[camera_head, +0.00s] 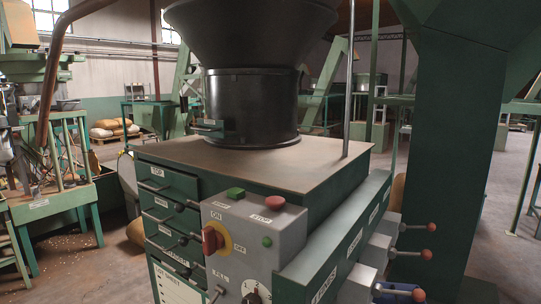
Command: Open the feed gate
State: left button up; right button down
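A black hopper (252,105) stands on the flat top of a green machine. A small handle with a dark plate (208,127) sticks out on the left side of the hopper's neck; it may belong to the feed gate, but I cannot tell whether the gate is open or shut. Neither of my grippers is in view.
A grey control box (240,240) on the machine's front has a red knob (212,239), a green button and a red button (275,202). Labelled drawers (165,200) are on the left. Levers with red knobs (431,228) stick out at the right, near a green post (450,150).

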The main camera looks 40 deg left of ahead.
aim_at(212, 127)
jog(key=k+j, duration=0.15)
jog(key=j, duration=0.2)
jog(key=k+j, duration=0.1)
jog(key=j, duration=0.3)
jog(key=k+j, duration=0.15)
jog(key=j, duration=0.2)
jog(key=k+j, duration=0.1)
jog(key=j, duration=0.25)
